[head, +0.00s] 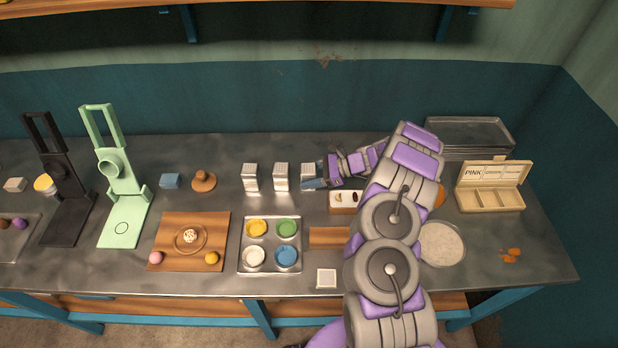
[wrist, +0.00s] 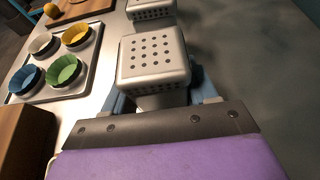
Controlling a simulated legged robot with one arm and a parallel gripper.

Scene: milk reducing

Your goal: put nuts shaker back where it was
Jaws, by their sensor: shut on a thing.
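Three pale metal shakers with holed tops stand in a row at the back middle of the counter in the head view: a left one (head: 250,178), a middle one (head: 281,177) and a right one (head: 308,171). My gripper (head: 314,183) is shut on the right one, which I take as the nuts shaker. In the wrist view this shaker (wrist: 154,58) is upright between the blue fingers of my gripper (wrist: 162,95). Its lower part is hidden, so I cannot tell whether its base touches the counter. Another shaker (wrist: 150,8) shows just beyond it.
A metal tray (head: 242,262) with yellow, green, white and blue bowls lies in front of the shakers. A wooden board (head: 180,219) is further left. My arm covers part of the counter's right side.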

